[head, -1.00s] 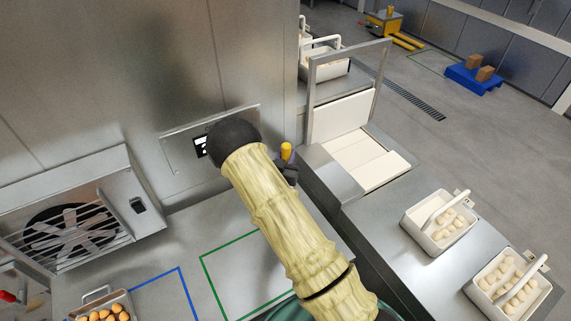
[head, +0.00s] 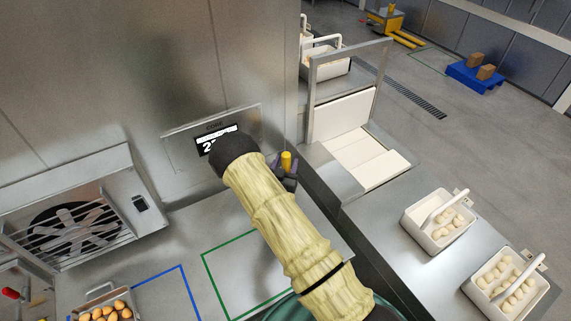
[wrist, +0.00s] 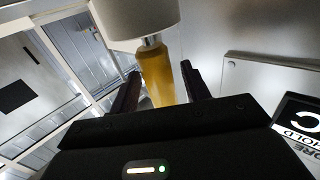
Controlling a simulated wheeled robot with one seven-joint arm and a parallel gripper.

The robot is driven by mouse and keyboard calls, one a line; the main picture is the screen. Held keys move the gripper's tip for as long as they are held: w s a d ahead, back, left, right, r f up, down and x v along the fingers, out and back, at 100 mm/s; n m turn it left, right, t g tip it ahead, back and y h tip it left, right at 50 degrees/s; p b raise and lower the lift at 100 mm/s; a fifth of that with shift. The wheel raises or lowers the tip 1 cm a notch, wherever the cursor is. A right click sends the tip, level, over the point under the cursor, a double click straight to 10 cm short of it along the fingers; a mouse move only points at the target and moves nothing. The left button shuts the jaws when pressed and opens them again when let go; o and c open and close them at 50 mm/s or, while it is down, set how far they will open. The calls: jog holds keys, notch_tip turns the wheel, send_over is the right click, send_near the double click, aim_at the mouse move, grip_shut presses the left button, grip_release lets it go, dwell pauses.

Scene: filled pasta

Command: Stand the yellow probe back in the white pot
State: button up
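The yellow probe (wrist: 156,75) shows in the wrist view, its steel neck running to the white pot (wrist: 138,16) at the top of that upside-down view. How deep its stem sits in the pot is hidden. In the head view the probe's yellow end (head: 287,160) pokes up between my finger tips, and the pot is hidden behind my arm. My gripper (wrist: 160,82) is open, one finger on each side of the probe's handle, with a visible gap on both sides.
A wall display (head: 217,140) is behind my arm, partly covered; it also shows in the wrist view (wrist: 300,125). A fan unit (head: 75,215) and a tray of filled pasta (head: 105,310) are at left. White crates (head: 432,240) stand on the right counter. The green-outlined area (head: 225,268) looks empty.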

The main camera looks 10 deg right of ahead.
jog(key=shift+r, duration=0.2)
jog(key=b+v, duration=0.4)
jog(key=v, duration=0.8)
jog(key=shift+b, duration=0.4)
jog(key=shift+d, duration=0.1)
jog(key=s+d+r+n+g+y, duration=0.2)
jog(key=s+r+g+y, duration=0.2)
jog(key=s, duration=0.5)
jog(key=s+d+r+n+g+y, duration=0.3)
jog(key=s+r+g+y, duration=0.1)
jog(key=s+r+g, duration=0.4)
jog(key=shift+s+d+r+g, duration=0.3)
jog(key=shift+s+g, duration=0.4)
jog(key=shift+s, duration=0.25)
